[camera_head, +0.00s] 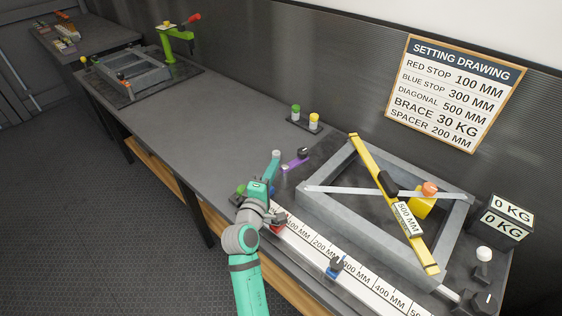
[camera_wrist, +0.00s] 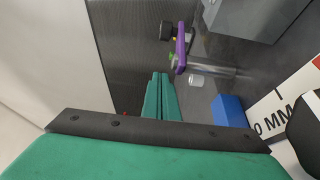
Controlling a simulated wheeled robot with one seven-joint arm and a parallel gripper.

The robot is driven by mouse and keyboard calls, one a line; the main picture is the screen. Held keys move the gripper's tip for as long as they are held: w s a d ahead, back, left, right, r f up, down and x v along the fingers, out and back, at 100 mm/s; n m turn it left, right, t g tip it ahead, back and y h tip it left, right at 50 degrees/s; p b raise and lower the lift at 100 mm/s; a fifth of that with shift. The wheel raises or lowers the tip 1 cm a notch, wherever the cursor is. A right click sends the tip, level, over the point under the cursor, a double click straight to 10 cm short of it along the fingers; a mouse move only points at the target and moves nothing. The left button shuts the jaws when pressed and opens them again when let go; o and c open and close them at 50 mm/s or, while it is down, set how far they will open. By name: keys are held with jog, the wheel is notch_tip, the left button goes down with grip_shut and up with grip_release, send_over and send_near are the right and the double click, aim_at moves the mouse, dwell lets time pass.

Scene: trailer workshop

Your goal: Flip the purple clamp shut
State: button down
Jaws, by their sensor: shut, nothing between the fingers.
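The purple clamp (camera_head: 295,165) is on the dark bench, left of the grey frame, with its purple lever lying low and slanting up to the right. A dark round knob (camera_head: 302,153) is by its far end. In the wrist view the purple lever (camera_wrist: 180,48) shows beyond my fingertips and to their right, with a small green part near it. My gripper (camera_head: 273,163) is shut and empty, just left of the clamp; its two teal fingers (camera_wrist: 160,80) lie together in the wrist view. I see a gap between fingers and lever; exact height is unclear.
The grey frame (camera_head: 322,212) with a yellow bar (camera_head: 365,165) stands right of the clamp. A white ruler rail (camera_head: 312,252) with a blue stop (camera_head: 335,268) runs along the front.

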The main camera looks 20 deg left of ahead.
aim_at(295, 160)
jog(key=w, duration=0.9)
jog(key=shift+s+d, duration=0.35)
jog(key=shift+d, duration=0.5)
jog(key=shift+s+d, duration=0.3)
jog(key=shift+d, duration=0.55)
jog(key=shift+d, duration=0.1)
jog(key=shift+h, duration=0.3)
